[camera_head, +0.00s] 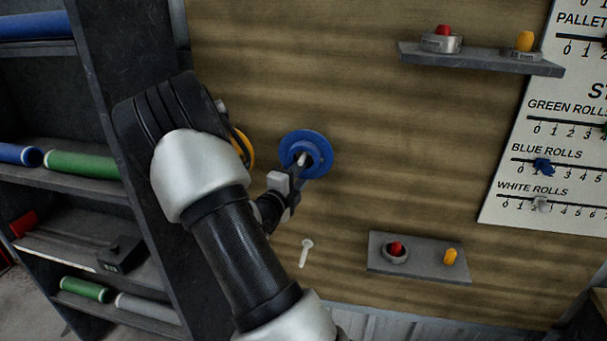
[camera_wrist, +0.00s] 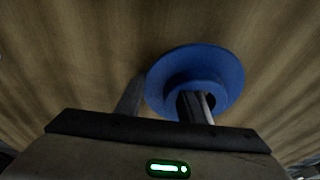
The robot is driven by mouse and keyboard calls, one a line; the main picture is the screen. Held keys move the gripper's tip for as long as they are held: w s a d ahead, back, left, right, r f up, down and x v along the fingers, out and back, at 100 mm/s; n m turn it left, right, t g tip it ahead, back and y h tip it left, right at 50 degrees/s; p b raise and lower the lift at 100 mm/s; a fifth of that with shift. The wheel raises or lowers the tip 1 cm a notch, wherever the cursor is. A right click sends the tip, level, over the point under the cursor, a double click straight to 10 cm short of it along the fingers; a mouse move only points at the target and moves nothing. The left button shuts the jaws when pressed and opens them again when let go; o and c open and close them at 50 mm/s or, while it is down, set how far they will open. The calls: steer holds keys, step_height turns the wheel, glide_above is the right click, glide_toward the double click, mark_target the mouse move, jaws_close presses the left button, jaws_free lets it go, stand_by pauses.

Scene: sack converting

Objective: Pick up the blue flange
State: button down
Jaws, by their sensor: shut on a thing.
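The blue flange (camera_head: 318,141) is a round disc with a raised hub, in front of the wooden board in the head view. My gripper (camera_head: 297,167) is at its hub, shut on it. In the wrist view the flange (camera_wrist: 225,72) fills the upper middle right. One finger of my gripper (camera_wrist: 163,103) lies beside the disc's left edge and the other overlaps the hub. I cannot tell whether the flange still touches the board or a peg behind it.
An empty pale peg (camera_head: 305,252) sticks out below the flange. A yellow ring (camera_head: 246,150) is partly hidden by my arm. Small shelves with red and yellow knobs are at upper right (camera_head: 480,60) and lower right (camera_head: 420,266). A dark rack (camera_head: 115,60) with rolls stands at left.

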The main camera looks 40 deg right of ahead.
steer(key=shift+r, duration=0.45)
steer(key=b+v, duration=0.3)
steer(key=v, duration=1.5)
steer(key=shift+w, duration=0.1)
